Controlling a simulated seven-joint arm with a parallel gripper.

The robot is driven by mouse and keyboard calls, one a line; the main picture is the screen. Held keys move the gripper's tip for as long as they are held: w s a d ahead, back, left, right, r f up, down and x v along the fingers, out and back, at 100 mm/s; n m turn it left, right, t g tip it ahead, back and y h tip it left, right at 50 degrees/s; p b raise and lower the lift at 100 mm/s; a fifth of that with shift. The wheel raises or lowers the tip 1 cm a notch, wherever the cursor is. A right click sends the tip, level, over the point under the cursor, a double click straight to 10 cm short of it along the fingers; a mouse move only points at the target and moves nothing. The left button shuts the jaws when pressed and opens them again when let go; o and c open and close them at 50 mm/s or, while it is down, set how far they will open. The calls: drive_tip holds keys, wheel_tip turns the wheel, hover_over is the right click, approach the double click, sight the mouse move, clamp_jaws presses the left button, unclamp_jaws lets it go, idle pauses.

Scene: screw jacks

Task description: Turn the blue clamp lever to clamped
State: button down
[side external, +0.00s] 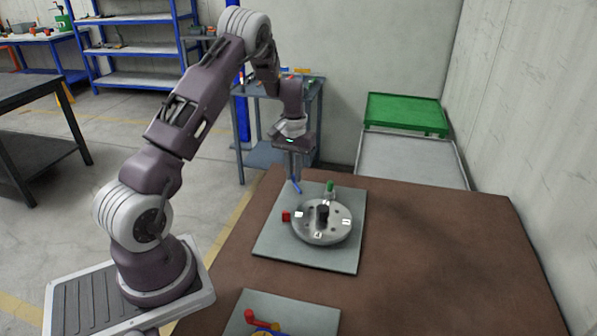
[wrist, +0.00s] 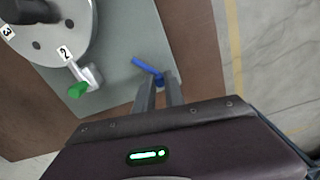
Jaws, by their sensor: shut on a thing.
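The blue clamp lever (side external: 297,187) is at the far left part of a grey plate (side external: 275,245) on the brown table. In the wrist view the blue lever (wrist: 143,65) slants from upper left down to my fingertips. My gripper (side external: 295,178) points down at it from above. In the wrist view my gripper (wrist: 159,86) is shut on the blue lever at its lower right end. The lever's base and pivot are hidden by my fingers, and I cannot read any clamped mark.
A round metal disc (side external: 335,231) with number tags and a dark hub stands on the plate. A second plate (side external: 312,318) with a red-knobbed lever lies nearer. The table's right side is clear.

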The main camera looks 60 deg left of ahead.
drive_tip(key=shift+s+r+n, duration=0.1)
drive_tip(key=shift+s+n, duration=0.4)
drive_tip(key=shift+n, duration=0.6)
drive_tip(key=shift+s+n, duration=0.45)
drive_tip(key=shift+n, duration=0.65)
drive_tip(key=shift+s, duration=0.1)
drive_tip(key=c, duration=1.4)
unclamp_jaws()
drive_tip(key=d+r+m+t, duration=0.1)
drive_tip(key=d+r, duration=0.3)
drive_tip(key=r, duration=0.3)
drive_tip(key=d+r+m, duration=0.1)
drive_tip(key=d+r, duration=0.3)
drive_tip(key=r, duration=0.4)
drive_tip(key=s+d+r+m+t, duration=0.2)
drive_tip(key=s+d+r+m, duration=0.2)
drive_tip(key=s+d+r, duration=0.45)
drive_tip(key=s+d+m+t, duration=0.2)
drive_tip(key=s+d+m, duration=0.3)
drive_tip(key=s+d, duration=0.7)
drive_tip(key=shift+s+r+m+t, duration=0.3)
drive_tip(key=shift+s+r+m, duration=0.1)
drive_tip(key=shift+s, duration=0.8)
